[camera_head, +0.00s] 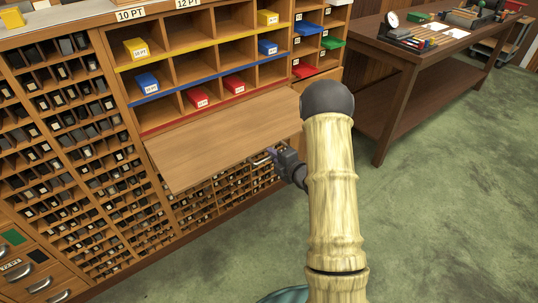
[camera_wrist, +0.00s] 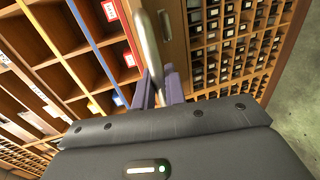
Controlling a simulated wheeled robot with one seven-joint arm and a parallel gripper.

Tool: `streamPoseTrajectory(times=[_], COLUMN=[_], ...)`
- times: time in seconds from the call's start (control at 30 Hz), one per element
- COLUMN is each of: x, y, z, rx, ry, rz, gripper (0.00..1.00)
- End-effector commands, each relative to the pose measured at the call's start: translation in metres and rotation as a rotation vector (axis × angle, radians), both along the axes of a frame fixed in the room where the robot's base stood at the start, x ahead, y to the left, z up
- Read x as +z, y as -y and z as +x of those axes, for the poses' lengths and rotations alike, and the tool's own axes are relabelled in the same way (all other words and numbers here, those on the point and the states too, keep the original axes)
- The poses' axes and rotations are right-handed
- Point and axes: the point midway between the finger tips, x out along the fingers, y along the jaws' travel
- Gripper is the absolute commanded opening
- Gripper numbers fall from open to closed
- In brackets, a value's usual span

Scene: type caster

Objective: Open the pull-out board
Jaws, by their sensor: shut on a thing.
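The pull-out board (camera_head: 220,137) is a flat brown wooden panel. In the head view it sticks out from the cabinet below the coloured cubbyholes. In the wrist view, part of its wood shows as a brown strip (camera_wrist: 174,45) behind a silver bar handle (camera_wrist: 149,45). My gripper (camera_head: 272,152) is at the board's front edge, near its right end. In the wrist view, my gripper's purple fingers (camera_wrist: 158,88) are shut on the handle.
The cabinet has small type compartments (camera_head: 75,130) below and left, and cubbyholes with coloured boxes (camera_head: 197,97) above. A dark wooden table (camera_head: 400,58) stands at right. Green floor (camera_head: 440,190) in front is clear. My arm covers part of the cabinet's right side.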

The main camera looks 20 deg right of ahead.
Motion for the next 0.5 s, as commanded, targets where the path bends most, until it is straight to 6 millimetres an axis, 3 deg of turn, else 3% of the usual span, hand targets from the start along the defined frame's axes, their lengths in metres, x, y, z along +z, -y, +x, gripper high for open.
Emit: streamPoseTrajectory(times=[0.33, 0.37, 0.4, 0.43, 0.5], x=[-0.0009, -0.0010, -0.0009, -0.0008, -0.0005], y=[0.0006, 0.0005, 0.0004, 0.0003, -0.0002], z=[-0.0008, -0.0007, -0.0006, -0.0006, -0.0005], rx=[-0.003, -0.003, -0.003, -0.002, -0.001], ry=[-0.003, -0.003, -0.003, -0.002, -0.001], rz=[-0.003, -0.003, -0.003, -0.002, -0.003], gripper=[0.00, 0.16, 0.24, 0.30, 0.30])
